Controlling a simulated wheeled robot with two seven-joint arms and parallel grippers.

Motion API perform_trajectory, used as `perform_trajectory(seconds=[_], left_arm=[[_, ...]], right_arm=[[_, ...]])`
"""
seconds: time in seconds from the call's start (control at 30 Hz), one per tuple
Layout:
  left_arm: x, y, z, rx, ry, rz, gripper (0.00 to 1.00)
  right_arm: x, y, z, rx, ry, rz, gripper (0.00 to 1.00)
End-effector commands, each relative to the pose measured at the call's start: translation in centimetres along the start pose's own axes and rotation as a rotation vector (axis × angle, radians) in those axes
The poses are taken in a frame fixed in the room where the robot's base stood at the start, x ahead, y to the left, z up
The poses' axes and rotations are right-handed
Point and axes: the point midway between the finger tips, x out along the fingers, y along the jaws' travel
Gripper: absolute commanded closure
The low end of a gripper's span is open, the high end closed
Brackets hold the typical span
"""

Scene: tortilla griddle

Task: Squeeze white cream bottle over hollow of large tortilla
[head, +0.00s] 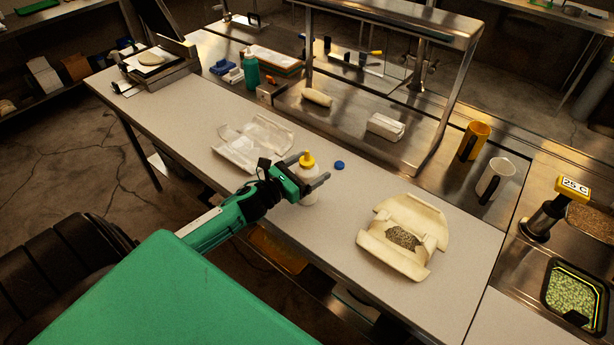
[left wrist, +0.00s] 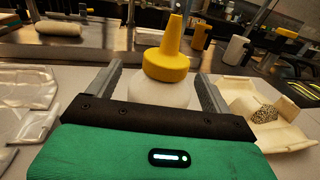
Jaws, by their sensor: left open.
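The white cream bottle (head: 308,180) with a yellow nozzle cap stands upright on the grey table. My left gripper (head: 315,177) is open, with one finger on each side of the bottle. In the left wrist view the bottle (left wrist: 160,92) stands between the two fingers, with visible gaps beside it. The large tortilla (head: 430,217) lies to the right on the table, with folded edges and a dark grainy filling (head: 403,238) in its hollow. It also shows at the right of the left wrist view (left wrist: 240,95). My right gripper is not in view.
A small blue cap (head: 339,165) lies just right of the bottle. A clear plastic tray or wrap (head: 262,138) lies to the left. A metal shelf (head: 400,20) stands behind, with a yellow mug (head: 474,141) and a white mug (head: 493,178) at right. Table between bottle and tortilla is clear.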

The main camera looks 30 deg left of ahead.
Motion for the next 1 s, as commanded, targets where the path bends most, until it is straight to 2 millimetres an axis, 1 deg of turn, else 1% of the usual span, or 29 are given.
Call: perform_trajectory(seconds=[0.03, 0.13, 0.4, 0.43, 0.47, 0.5, 0.67, 0.7, 1.0], left_arm=[[0.55, -0.01, 0.11, -0.001, 0.0, 0.0, 0.17], [1.16, -0.01, 0.0, 0.0, 0.001, 0.0, 0.17], [1.33, -0.05, -0.18, 0.0, 0.001, 0.0, 0.17], [1.32, -0.05, -0.18, 0.0, 0.001, 0.0, 0.19], [1.32, -0.04, -0.18, 0.0, 0.001, 0.0, 0.24], [1.32, -0.04, -0.18, 0.0, 0.001, 0.0, 0.32], [1.31, -0.04, -0.17, 0.0, 0.001, -0.001, 0.64], [1.31, -0.04, -0.17, 0.0, 0.001, -0.001, 0.72], [1.33, -0.02, 0.04, 0.001, 0.0, -0.001, 0.73]], right_arm=[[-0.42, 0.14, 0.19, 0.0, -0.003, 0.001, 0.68], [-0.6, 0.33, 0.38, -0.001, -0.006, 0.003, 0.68], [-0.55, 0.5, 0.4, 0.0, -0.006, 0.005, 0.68], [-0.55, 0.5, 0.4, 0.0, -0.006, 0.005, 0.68], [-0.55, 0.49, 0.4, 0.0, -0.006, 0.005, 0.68], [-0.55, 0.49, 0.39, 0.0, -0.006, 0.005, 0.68], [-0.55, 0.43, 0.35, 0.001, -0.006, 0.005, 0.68], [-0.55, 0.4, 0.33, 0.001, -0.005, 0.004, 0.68], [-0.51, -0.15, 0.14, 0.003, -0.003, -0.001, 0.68]])
